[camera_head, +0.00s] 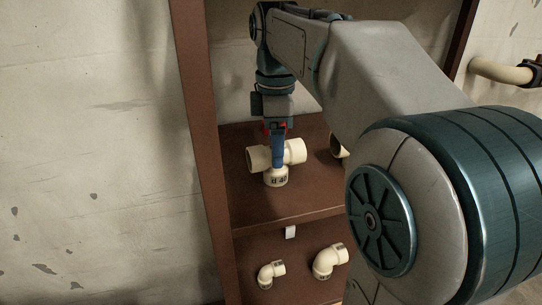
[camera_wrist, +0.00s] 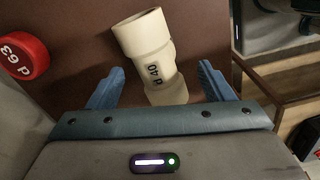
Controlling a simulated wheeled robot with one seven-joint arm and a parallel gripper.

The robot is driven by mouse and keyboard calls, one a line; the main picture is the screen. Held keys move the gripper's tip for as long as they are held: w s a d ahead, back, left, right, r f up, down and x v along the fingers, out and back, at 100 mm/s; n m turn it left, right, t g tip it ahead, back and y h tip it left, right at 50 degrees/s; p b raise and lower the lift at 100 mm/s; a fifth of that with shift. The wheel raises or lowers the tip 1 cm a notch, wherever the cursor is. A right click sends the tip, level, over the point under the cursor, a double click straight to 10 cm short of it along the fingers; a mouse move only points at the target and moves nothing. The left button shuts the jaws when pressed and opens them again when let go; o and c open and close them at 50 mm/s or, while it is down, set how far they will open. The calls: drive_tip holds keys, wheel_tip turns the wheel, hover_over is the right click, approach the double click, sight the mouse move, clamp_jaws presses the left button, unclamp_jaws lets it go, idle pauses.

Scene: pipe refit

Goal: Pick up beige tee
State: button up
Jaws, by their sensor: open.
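The beige tee (camera_head: 258,158) rests on the upper brown shelf, with its short branch facing the front and marked "d 40". My gripper (camera_head: 278,164) reaches down over it from above, and a blue finger covers part of its middle. In the wrist view the tee (camera_wrist: 152,58) lies between the two blue fingers of my gripper (camera_wrist: 161,69). The fingers are open, with a visible gap on each side of the tee. The far finger is hidden in the head view.
A red cap marked "d 63" (camera_wrist: 22,55) is left of the tee in the wrist view. Another beige fitting (camera_head: 337,148) is partly behind my arm. Two beige elbows (camera_head: 271,274) (camera_head: 328,262) sit on the lower shelf. The brown side panel (camera_head: 203,130) stands left of the tee.

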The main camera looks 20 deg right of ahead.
drive_tip(key=f, duration=0.3)
drive_tip(key=f+b, duration=0.1)
drive_tip(key=f, duration=0.2)
drive_tip(key=shift+w+d+f, duration=0.1)
drive_tip(key=shift+w, duration=0.1)
drive_tip(key=c, duration=1.1)
drive_tip(key=shift+c, duration=0.2)
drive_tip(key=shift+r, duration=0.2)
